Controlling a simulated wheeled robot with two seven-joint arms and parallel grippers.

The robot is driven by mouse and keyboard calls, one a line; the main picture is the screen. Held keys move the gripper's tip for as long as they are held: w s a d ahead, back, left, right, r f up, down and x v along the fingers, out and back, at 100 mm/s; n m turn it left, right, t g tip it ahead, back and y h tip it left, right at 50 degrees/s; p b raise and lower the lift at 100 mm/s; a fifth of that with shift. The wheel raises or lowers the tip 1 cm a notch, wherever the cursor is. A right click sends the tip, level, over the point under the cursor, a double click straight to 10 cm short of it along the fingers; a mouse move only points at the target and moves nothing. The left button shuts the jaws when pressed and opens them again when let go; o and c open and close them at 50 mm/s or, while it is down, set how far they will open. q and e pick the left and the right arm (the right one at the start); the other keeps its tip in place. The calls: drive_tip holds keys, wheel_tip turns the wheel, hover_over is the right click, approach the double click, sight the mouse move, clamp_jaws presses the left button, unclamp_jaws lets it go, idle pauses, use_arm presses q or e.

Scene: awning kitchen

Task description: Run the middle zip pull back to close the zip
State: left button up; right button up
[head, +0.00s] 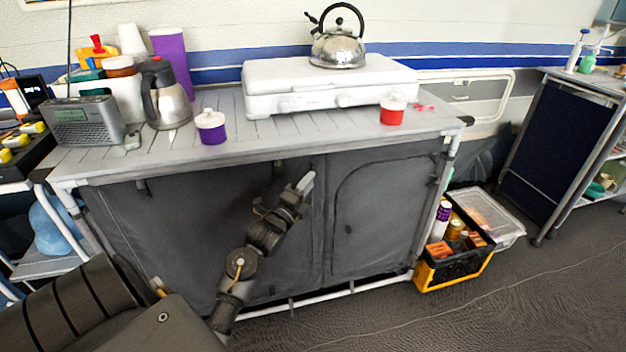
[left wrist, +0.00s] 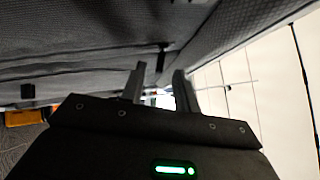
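The dark grey fabric cabinet (head: 215,190) hangs under the camping table, with a door panel outlined by a curved seam on its right side. In the head view a small dark pull (head: 349,229) shows on that panel and another dark tab (head: 142,186) at upper left. My left gripper (head: 306,183) is in front of the cabinet's middle, near its top edge. The left wrist view shows its two fingers (left wrist: 158,86) apart with nothing between them. A dark tab (left wrist: 162,57) lies beyond the fingertips, and another (left wrist: 28,91) farther left. I cannot tell which is the middle pull. My right gripper is out of view.
The tabletop (head: 225,160) overhangs the cabinet and carries a stove (head: 325,85), kettle (head: 338,50), jug (head: 168,98), radio (head: 85,122) and lidded jars. A filled black-yellow crate (head: 455,265) stands on the floor at right. Floor in front of the crate is clear.

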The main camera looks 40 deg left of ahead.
use_arm(q)
drive_tip(key=shift+x, duration=1.4)
drive_tip(key=shift+c, duration=0.3)
clamp_jaws()
